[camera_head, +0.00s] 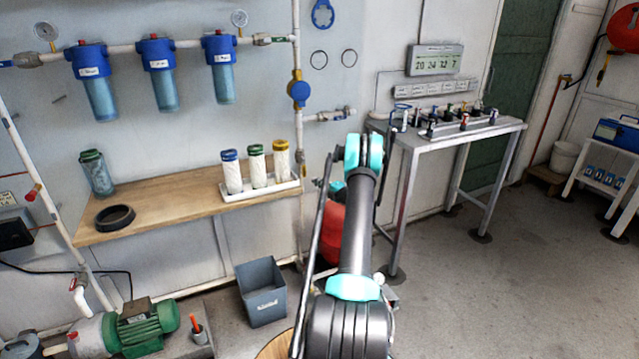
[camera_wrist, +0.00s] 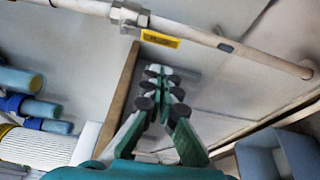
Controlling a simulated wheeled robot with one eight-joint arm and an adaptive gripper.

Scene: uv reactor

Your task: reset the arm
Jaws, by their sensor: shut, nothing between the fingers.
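My gripper (camera_wrist: 163,75) shows in the wrist view. Its two green fingers with dark round pads are close together, with nothing held between them. In the head view my arm (camera_head: 357,230) reaches up and away from the bottom centre, bent at a teal joint. The gripper itself cannot be made out there.
A wooden bench (camera_head: 165,215) holds a white tray (camera_head: 262,193) with 3 capped cartridges, a jar (camera_head: 96,172) and a black ring (camera_head: 115,217). A grey bin (camera_head: 262,290) stands below. A metal table (camera_head: 450,134) with small parts is right of my arm.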

